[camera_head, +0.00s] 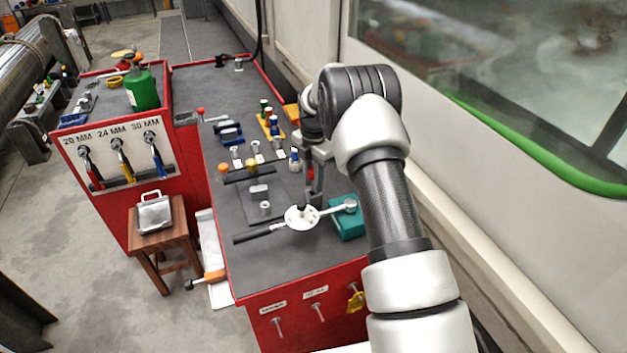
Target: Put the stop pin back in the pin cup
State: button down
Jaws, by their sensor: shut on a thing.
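My gripper (312,190) points down over the red-edged bench, just behind a white round disc. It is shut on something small. A red bit (311,175) shows between the fingers and may be the stop pin; the fingers hide most of it. A small grey metal cup-like cylinder (265,207) stands on a dark plate left of my gripper. I cannot tell for sure whether it is the pin cup.
A long black handle (259,233) reaches left from the disc, and a silver arm reaches right to a teal block (346,222). Orange and yellow knobs, small blocks and a blue-white bottle (295,160) stand behind. The bench's front left surface (262,268) is clear.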

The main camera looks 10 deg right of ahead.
jog(key=shift+f+b, duration=0.65)
jog(key=shift+f, duration=0.35)
dwell(0.6)
jog(key=c, duration=1.7)
grip_release()
jog(key=o, duration=0.3)
jog(key=shift+s, duration=0.1)
jog(key=shift+f, duration=0.1)
notch_tip(320, 180, up, 18)
jog(key=shift+p, duration=0.95)
